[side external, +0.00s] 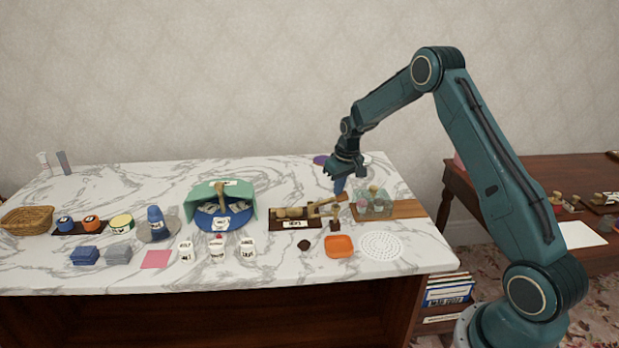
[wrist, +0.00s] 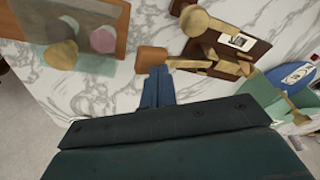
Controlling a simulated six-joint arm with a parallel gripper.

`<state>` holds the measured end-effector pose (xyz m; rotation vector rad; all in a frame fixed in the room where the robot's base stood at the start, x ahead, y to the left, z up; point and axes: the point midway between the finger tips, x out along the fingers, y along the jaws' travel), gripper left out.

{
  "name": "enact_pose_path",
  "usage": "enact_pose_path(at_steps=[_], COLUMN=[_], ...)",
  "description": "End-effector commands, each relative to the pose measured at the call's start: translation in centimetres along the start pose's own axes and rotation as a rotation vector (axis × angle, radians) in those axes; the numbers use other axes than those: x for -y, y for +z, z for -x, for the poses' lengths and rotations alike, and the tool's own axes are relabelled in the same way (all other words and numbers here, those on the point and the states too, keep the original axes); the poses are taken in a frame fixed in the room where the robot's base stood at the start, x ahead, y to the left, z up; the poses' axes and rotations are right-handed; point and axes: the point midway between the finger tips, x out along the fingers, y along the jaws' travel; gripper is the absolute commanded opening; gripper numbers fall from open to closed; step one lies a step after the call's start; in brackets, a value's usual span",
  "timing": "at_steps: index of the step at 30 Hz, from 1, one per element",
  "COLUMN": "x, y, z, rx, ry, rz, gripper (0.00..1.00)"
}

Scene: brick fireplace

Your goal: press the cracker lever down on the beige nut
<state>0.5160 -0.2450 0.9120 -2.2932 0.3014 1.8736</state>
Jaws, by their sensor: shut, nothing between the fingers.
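The wooden nut cracker sits on a dark base (side external: 279,223) near the middle right of the marble table; the base also shows in the wrist view (wrist: 255,48). Its lever (side external: 325,204) slopes up to the right and ends in a brown grip, seen in the wrist view (wrist: 151,58). My gripper (side external: 339,188) points down, shut and empty, close above the grip end. In the wrist view its blue fingertips (wrist: 158,72) appear beside the grip; I cannot tell whether they touch. Pale rounded shapes lie on the base, but I cannot single out the beige nut.
A clear box (side external: 374,203) with several round items stands on a wooden board right of the cracker. A small knobbed piece (side external: 335,224) stands in front of the lever. An orange dish (side external: 339,246) and a white perforated mat (side external: 381,246) lie nearer. A green hooded stand (side external: 197,199) is left.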

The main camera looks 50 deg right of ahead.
Motion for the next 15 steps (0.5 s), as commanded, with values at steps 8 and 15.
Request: enact_pose_path(at_steps=[8,15], x=[-0.23,-0.41], y=[0.30,0.53], z=[-0.50,-0.90], rx=[0.003,0.005], ry=[0.000,0.000], rz=[-0.001,-0.002], gripper=[0.00,0.00])
